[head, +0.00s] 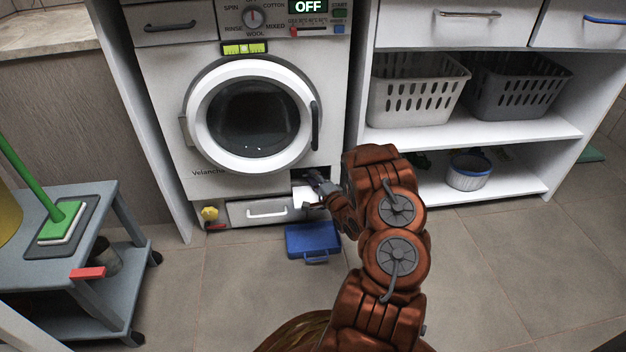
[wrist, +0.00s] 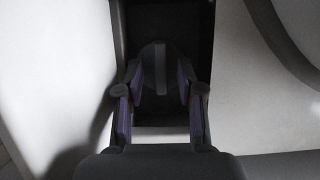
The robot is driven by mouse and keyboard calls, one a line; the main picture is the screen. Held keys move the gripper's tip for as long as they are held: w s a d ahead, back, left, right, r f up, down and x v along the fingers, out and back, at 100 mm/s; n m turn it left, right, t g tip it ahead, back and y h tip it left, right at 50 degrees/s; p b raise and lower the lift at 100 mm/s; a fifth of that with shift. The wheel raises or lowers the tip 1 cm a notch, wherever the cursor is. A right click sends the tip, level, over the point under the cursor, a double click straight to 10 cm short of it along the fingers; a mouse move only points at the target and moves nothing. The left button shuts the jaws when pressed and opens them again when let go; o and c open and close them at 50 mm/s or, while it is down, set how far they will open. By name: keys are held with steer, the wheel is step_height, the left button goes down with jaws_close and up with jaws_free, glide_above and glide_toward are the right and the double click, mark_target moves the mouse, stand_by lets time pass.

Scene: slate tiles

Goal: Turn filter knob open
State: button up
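The filter knob (wrist: 160,58) is a dark round disc with a lighter upright ridge, set in a dark recess seen in the wrist view. The ridge stands about vertical. My gripper (wrist: 160,84) is open, its two fingers on either side of the ridge with gaps between. I cannot tell whether a finger touches the disc rim. In the head view my gripper (head: 316,184) is at the lower right front of the white washing machine (head: 165,110). It hides the knob there. A white flap (head: 305,198) shows just below it.
A blue tray (head: 312,240) lies on the floor below the opening. A drawer with a handle (head: 265,213) and a yellow knob (head: 209,213) are to the left. A grey cart (head: 95,215) stands left, shelves with baskets (head: 415,95) right.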

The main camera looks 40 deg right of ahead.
jaws_close()
stand_by(0.3)
